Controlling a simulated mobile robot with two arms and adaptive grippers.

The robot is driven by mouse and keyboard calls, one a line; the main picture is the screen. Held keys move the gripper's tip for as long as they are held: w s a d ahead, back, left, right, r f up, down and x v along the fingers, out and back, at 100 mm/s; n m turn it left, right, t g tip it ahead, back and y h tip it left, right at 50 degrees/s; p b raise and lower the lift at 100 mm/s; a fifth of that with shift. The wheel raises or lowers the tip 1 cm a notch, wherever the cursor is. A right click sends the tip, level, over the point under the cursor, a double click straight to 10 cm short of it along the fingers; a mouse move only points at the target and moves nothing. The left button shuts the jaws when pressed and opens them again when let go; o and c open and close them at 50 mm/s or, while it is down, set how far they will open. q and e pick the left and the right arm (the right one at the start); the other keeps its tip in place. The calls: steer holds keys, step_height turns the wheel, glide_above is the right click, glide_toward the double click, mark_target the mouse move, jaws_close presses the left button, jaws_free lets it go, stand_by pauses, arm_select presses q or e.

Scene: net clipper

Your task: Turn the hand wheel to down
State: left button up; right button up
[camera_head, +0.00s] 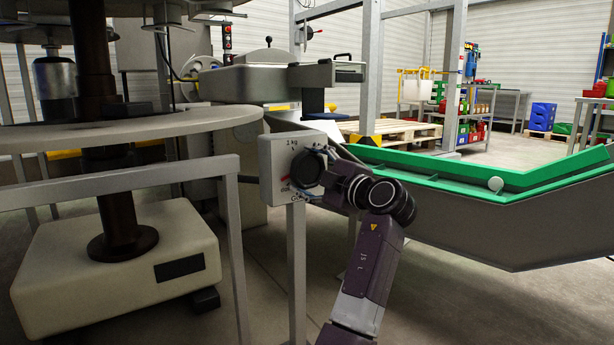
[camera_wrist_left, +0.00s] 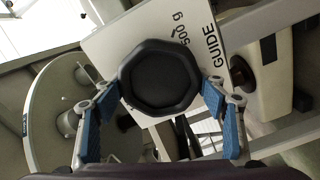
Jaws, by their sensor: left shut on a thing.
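The hand wheel (camera_head: 305,170) is a black knob on a light grey panel (camera_head: 271,160) with printed labels, on a post at the centre of the head view. In the left wrist view the hand wheel (camera_wrist_left: 160,78) is a black, many-sided knob, with "500 g" and "GUIDE" on the panel (camera_wrist_left: 150,30) behind it. My left gripper (camera_head: 316,169) is shut on the hand wheel. In the left wrist view its blue-padded fingers (camera_wrist_left: 160,95) lie on both sides of the wheel. A small red mark shows at the panel's lower left. My right gripper is out of view.
A green-edged conveyor trough (camera_head: 440,177) runs to the right of the panel. A round metal table (camera_head: 130,128) and a grey frame (camera_head: 236,240) stand at the left. A pale machine base (camera_head: 115,270) is on the floor. Open floor shows below the trough.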

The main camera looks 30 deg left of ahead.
arm_select(q)
steer(key=shift+f+n+b, duration=0.15)
steer(key=shift+n+b, duration=0.65)
steer(key=shift+n, duration=1.5)
steer(key=o, duration=1.2)
steer(key=shift+d, duration=0.2)
steer(key=v, duration=1.1)
steer(key=shift+s+d, duration=0.2)
steer(key=shift+d, duration=0.05)
